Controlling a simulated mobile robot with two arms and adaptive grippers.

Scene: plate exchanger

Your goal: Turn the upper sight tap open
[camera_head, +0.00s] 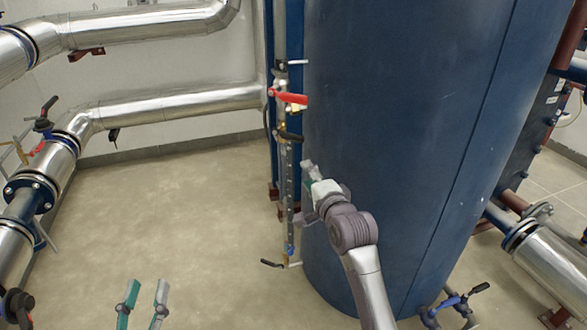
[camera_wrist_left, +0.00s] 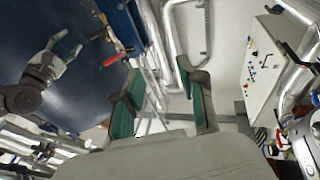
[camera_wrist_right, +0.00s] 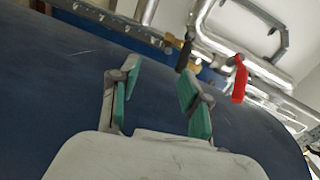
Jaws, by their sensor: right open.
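A sight gauge (camera_head: 290,190) runs upright on the front of the dark blue tank. Its upper tap (camera_head: 289,136) has a black handle, and its lower tap (camera_head: 271,263) also has a black handle. In the right wrist view the upper tap's black handle (camera_wrist_right: 184,56) shows beyond the fingers. My right gripper (camera_head: 309,172) is open and empty, just right of and below the upper tap, apart from its handle; its fingers also show in the right wrist view (camera_wrist_right: 158,95). My left gripper (camera_head: 143,298) is open and empty, low over the floor; its fingers also show in the left wrist view (camera_wrist_left: 164,105).
A red lever (camera_head: 290,97) sits just above the upper tap; it also shows in the right wrist view (camera_wrist_right: 240,78). The large blue tank (camera_head: 400,130) stands right behind my right gripper. Silver pipes (camera_head: 160,105) run along the left wall. The floor (camera_head: 170,200) left of the gauge is clear.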

